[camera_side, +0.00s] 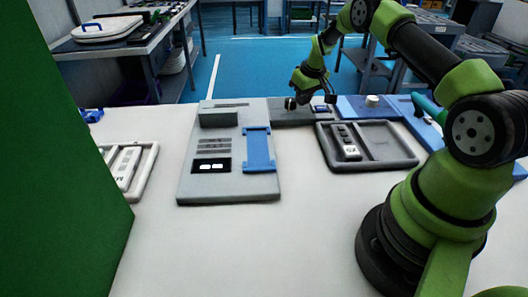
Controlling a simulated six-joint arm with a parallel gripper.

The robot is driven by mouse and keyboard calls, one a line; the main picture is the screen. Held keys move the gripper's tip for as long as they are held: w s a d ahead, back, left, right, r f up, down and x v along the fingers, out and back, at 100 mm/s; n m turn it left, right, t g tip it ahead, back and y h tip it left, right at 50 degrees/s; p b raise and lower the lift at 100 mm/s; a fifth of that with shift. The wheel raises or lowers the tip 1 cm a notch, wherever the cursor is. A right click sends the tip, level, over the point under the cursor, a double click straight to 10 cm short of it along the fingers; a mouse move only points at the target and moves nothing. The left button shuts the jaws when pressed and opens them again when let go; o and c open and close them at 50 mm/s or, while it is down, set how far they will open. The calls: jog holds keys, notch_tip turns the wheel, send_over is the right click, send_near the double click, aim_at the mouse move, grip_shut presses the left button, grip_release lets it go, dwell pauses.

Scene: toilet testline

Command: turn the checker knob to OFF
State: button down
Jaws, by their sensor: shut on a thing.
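The checker looks to be the low dark grey box (288,117) at the back of the white table, with a small blue display (322,108) on its right part. A dark round knob (290,103) shows on its top. My gripper (297,102) reaches down to this knob from above and is shut on it. The fingers are small and dark here, and they hide part of the knob. The knob's pointer and any OFF mark are too small to read.
A grey device (190,186) with a blue bracket (259,150) stands front left of the checker. A dark tray (385,160) holding a small device lies front right. A blue box with a pale knob (372,100) stands right. The front table (230,250) is clear.

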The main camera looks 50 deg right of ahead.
aim_at(292, 112)
jog(key=v, duration=0.5)
jog(key=shift+w+r, duration=0.25)
jog(key=shift+w, duration=0.1)
jog(key=shift+w+a+f, duration=0.25)
jog(key=shift+a+f, duration=0.15)
jog(key=shift+f, duration=0.65)
jog(key=shift+w+a+f, duration=0.2)
jog(key=shift+a+f, duration=0.2)
jog(key=shift+f, duration=0.6)
jog(key=shift+w+a+f, duration=0.25)
jog(key=shift+a+f, duration=0.2)
jog(key=shift+f, duration=0.6)
